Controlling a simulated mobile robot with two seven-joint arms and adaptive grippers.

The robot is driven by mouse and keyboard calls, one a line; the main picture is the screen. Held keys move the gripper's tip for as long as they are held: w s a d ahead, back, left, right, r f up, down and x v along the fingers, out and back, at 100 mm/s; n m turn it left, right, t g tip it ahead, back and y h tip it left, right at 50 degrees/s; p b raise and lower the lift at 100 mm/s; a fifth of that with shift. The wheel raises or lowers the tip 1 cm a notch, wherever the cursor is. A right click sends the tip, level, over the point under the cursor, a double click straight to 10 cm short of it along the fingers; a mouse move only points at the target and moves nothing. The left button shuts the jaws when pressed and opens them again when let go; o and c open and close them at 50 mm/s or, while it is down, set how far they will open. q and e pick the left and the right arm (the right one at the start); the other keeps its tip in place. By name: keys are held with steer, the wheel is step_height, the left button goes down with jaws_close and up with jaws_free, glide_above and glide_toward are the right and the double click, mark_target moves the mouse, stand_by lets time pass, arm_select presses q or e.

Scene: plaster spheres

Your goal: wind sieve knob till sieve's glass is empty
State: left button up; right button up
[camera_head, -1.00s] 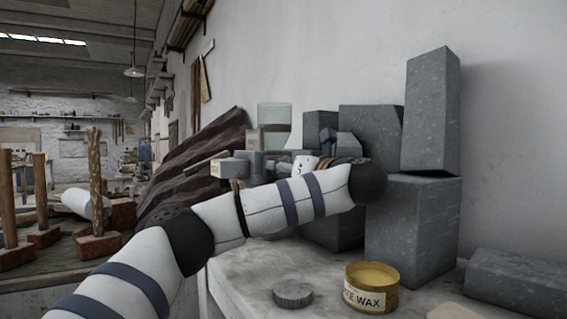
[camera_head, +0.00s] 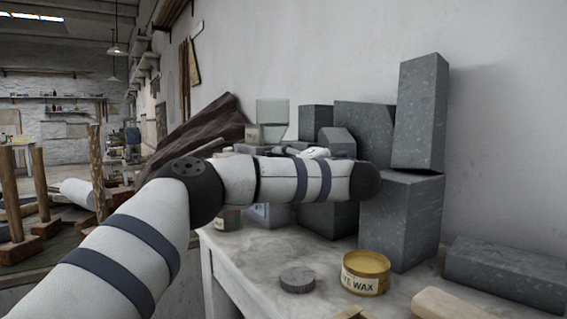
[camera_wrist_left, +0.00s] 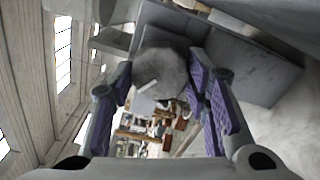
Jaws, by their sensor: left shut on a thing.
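The sieve's glass (camera_head: 272,113) is a pale, greenish, see-through vessel behind my left forearm in the head view. I cannot tell how much is in it. The rest of the sieve is mostly hidden behind the arm. In the left wrist view, a round grey knob (camera_wrist_left: 163,70) with a small white bar on its face sits between the purple-padded fingers of my left gripper (camera_wrist_left: 160,85), which is shut on it. My right gripper is in neither view.
Tall grey stone blocks (camera_head: 402,215) stand behind and right of my arm, against the wall. A yellow wax tin (camera_head: 366,273) and a grey disc (camera_head: 297,279) rest on the pale bench (camera_head: 245,257). A dark, rough slab (camera_head: 200,135) leans at the back left.

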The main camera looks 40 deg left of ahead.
arm_select(q)
steer(key=m, duration=1)
steer(key=shift+r, duration=0.3)
steer(key=shift+m, duration=0.4)
steer(key=o, duration=1.1)
steer(key=shift+f, duration=0.1)
step_height(320, 180, up, 10)
steer(key=shift+r, duration=0.1)
